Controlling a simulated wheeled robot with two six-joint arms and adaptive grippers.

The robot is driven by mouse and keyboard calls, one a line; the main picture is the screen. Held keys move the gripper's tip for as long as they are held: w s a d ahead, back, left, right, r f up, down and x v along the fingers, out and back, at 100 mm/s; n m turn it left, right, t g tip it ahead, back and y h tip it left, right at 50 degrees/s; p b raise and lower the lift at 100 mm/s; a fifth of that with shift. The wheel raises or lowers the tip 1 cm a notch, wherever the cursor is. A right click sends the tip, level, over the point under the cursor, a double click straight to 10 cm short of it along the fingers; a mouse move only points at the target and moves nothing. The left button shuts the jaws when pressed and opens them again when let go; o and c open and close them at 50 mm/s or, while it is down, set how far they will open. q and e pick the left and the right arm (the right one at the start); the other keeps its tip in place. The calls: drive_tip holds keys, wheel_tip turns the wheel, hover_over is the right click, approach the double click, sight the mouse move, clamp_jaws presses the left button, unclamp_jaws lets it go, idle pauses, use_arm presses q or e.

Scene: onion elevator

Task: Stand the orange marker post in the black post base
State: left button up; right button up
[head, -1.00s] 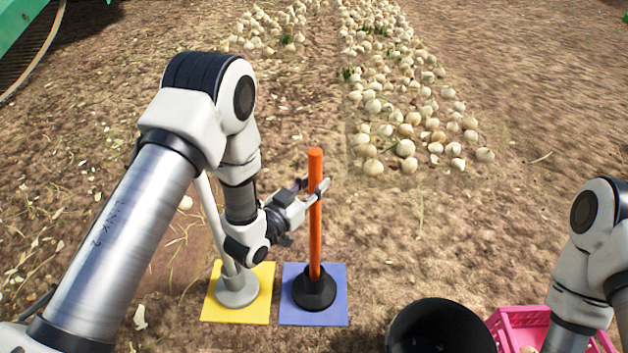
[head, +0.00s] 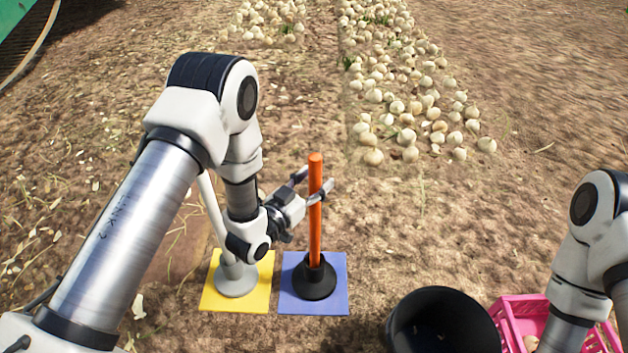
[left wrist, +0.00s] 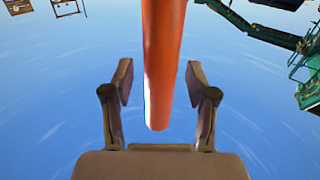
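The orange marker post (head: 315,225) stands upright in the head view, its lower end in the black post base (head: 314,283). The base sits on a blue mat (head: 340,300). My left gripper (head: 315,184) is at the upper part of the post, with its fingers spread on either side of it. In the left wrist view, the open fingers (left wrist: 158,95) stand apart with gaps beside the post (left wrist: 163,60). My right arm shows at the right edge of the head view, but its gripper is out of view.
A grey base (head: 236,283) with a pale pole stands on a yellow mat (head: 255,301) to the left, partly behind my left arm. A black bucket (head: 442,300) and a pink crate (head: 510,318) are at the lower right. Onions (head: 410,110) lie in rows farther back.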

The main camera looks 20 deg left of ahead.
use_arm(q)
drive_tip(key=v, duration=1.2)
idle(0.6)
